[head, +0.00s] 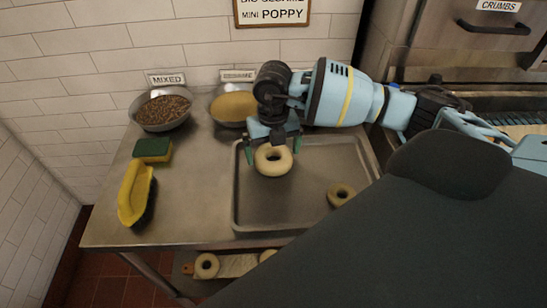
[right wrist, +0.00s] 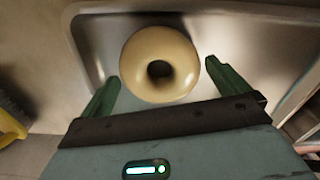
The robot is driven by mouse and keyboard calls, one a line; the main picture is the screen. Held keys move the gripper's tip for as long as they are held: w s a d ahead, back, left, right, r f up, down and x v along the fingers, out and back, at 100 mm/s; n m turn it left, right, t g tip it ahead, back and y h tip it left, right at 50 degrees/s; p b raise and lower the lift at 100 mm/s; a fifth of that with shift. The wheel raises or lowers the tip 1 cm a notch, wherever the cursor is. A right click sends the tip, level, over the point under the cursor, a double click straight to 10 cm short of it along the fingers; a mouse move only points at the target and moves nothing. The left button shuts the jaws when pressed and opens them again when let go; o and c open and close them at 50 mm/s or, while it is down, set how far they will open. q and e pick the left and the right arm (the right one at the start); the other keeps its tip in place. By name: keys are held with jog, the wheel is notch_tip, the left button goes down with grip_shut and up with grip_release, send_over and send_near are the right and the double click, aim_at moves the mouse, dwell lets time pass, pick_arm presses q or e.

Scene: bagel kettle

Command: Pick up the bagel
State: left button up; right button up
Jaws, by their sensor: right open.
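A pale bagel (head: 273,160) shows at the upper left of the metal tray (head: 305,215), just below my right gripper (head: 272,150). In the right wrist view the bagel (right wrist: 160,64) sits between and slightly beyond the two green fingertips (right wrist: 163,78), with space at each side. My right gripper is open and holds nothing. I cannot tell whether a finger touches the bagel. A second bagel (head: 341,194) lies in the right part of the tray. My left gripper is not in view.
Bowls of mixed seeds (head: 162,110) and sesame (head: 233,107) stand along the wall. A green and yellow sponge (head: 153,150) and a yellow brush (head: 135,193) lie left of the tray. More bagels (head: 206,266) sit on a lower shelf. The tray's front middle is clear.

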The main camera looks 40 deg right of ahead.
jog(key=shift+f, duration=0.4)
jog(key=c, duration=0.7)
jog(key=shift+r, duration=0.5)
jog(key=r, duration=0.1)
jog(key=s+r, duration=0.1)
jog(key=shift+a+r, duration=0.1)
jog(key=shift+r, duration=0.2)
jog(key=s+a, duration=0.1)
jog(key=s, duration=0.3)
jog(key=s+a+r, duration=0.1)
jog(key=s+a, duration=0.1)
jog(key=s, duration=0.3)
jog(key=s+a, duration=0.1)
jog(key=s, duration=0.4)
jog(key=shift+s+a+r, duration=0.15)
jog(key=shift+a+r, duration=0.05)
jog(key=shift+a, duration=0.05)
